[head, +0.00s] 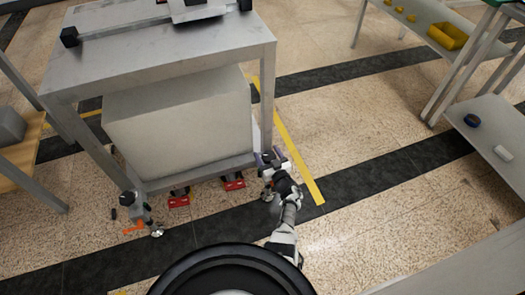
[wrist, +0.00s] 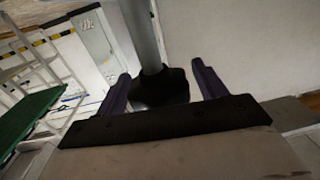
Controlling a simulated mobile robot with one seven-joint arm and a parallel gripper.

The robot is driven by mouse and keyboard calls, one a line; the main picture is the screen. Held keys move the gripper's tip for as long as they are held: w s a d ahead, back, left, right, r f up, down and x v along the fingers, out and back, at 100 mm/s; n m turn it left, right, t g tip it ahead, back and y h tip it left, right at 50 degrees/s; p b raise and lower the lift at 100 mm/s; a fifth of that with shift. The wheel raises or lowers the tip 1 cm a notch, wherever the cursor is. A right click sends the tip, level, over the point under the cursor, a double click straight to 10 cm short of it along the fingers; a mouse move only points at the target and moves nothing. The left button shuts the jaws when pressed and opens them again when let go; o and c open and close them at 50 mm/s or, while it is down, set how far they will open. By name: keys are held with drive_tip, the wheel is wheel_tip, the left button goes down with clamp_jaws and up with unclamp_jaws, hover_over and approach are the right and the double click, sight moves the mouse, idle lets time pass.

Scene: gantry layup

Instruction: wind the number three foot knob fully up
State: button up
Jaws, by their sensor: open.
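In the wrist view a dark, faceted knob (wrist: 160,88) sits on a grey post (wrist: 140,35). My gripper (wrist: 161,70) is open, with one purple finger on each side of the knob in the picture. The fingers look apart from it; I cannot tell how deep the knob lies between them. In the head view my gripper (head: 268,158) is beside the near right leg of a grey steel bench (head: 170,50). The knob is not clear there, hidden by my gripper and arm. I see no number on the knob.
A large pale box (head: 180,125) fills the space under the bench. Red items (head: 178,199) lie on the floor below it. Open floor with a yellow line (head: 300,160) lies to the right.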

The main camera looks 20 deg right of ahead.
drive_tip(key=shift+w, duration=0.15)
drive_tip(key=shift+c, duration=0.3)
drive_tip(key=c, duration=0.9)
drive_tip(key=shift+n+y+b, duration=0.3)
drive_tip(key=shift+y+b, duration=0.05)
drive_tip(key=shift+y, duration=0.15)
drive_tip(key=n+y+b, duration=0.2)
drive_tip(key=g+y+b, duration=0.1)
drive_tip(key=shift+a+f+n+y, duration=0.1)
drive_tip(key=shift+f+n+y, duration=0.15)
drive_tip(key=shift+n+y, duration=0.15)
drive_tip(key=n+g+y+b, duration=0.1)
drive_tip(key=y+b, duration=0.1)
drive_tip(key=n+g+y+b, duration=0.2)
drive_tip(key=y+b, duration=0.1)
drive_tip(key=shift+a+f+n+b, duration=0.2)
drive_tip(key=shift+n+b, duration=0.1)
drive_tip(key=shift+b, duration=0.05)
drive_tip(key=n+g+y+b, duration=0.1)
drive_tip(key=b, duration=0.1)
drive_tip(key=n+g+y+b, duration=0.1)
drive_tip(key=b, duration=0.1)
drive_tip(key=n+g+y+b, duration=0.1)
drive_tip(key=g+b, duration=0.1)
drive_tip(key=shift+s+a+r, duration=0.15)
drive_tip(key=shift+s+a, duration=0.05)
drive_tip(key=shift+s, duration=0.1)
drive_tip(key=shift+a+r+n+g+y+b, duration=0.15)
drive_tip(key=shift+n+g+y+b, duration=0.3)
drive_tip(key=shift+b, duration=0.3)
